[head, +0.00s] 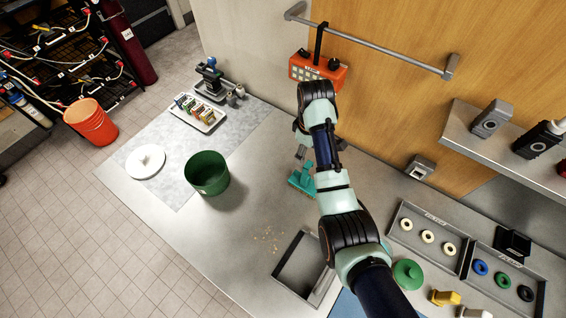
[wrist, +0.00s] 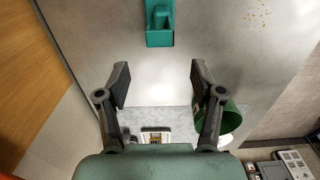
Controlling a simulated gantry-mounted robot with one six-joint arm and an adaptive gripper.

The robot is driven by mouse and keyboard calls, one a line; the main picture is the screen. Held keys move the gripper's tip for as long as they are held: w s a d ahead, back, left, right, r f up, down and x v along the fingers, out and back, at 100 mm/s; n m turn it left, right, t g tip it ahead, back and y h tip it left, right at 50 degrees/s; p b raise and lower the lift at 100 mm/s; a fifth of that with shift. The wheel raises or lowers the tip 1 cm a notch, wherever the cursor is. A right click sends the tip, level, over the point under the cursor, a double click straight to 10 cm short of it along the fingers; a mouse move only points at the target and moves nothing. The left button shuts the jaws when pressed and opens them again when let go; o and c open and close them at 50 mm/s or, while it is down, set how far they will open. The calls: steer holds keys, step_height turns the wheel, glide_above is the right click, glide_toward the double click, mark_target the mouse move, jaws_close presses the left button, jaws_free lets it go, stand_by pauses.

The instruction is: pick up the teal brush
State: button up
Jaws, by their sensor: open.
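The teal brush (head: 302,180) lies on the grey countertop (head: 240,232), just left of my arm in the head view. In the wrist view the teal brush (wrist: 160,24) is at the top centre, beyond my fingertips and partly cut off by the frame edge. My gripper (wrist: 160,82) is open and empty, its two dark fingers spread apart with bare counter between them. The brush is ahead of the fingers and apart from them. In the head view my arm hides most of the gripper.
A green bucket (head: 207,174) and white lid (head: 145,161) stand left. A square opening (head: 301,268), crumbs (head: 271,239) and a green lid (head: 407,274) are nearer the front. An orange box (head: 318,72) hangs from the wall rail. Ring trays (head: 428,255) are right.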

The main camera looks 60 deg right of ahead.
mark_target(308, 165)
steer(key=f, duration=0.1)
steer(key=s+f, duration=0.1)
steer(key=shift+a+f, duration=0.25)
steer(key=shift+f, duration=0.05)
steer(key=shift+s+d+f, duration=0.1)
steer(key=shift+f, duration=1.25)
steer(key=shift+s+d+f, duration=0.1)
steer(key=shift+f, duration=1.25)
jaws_close()
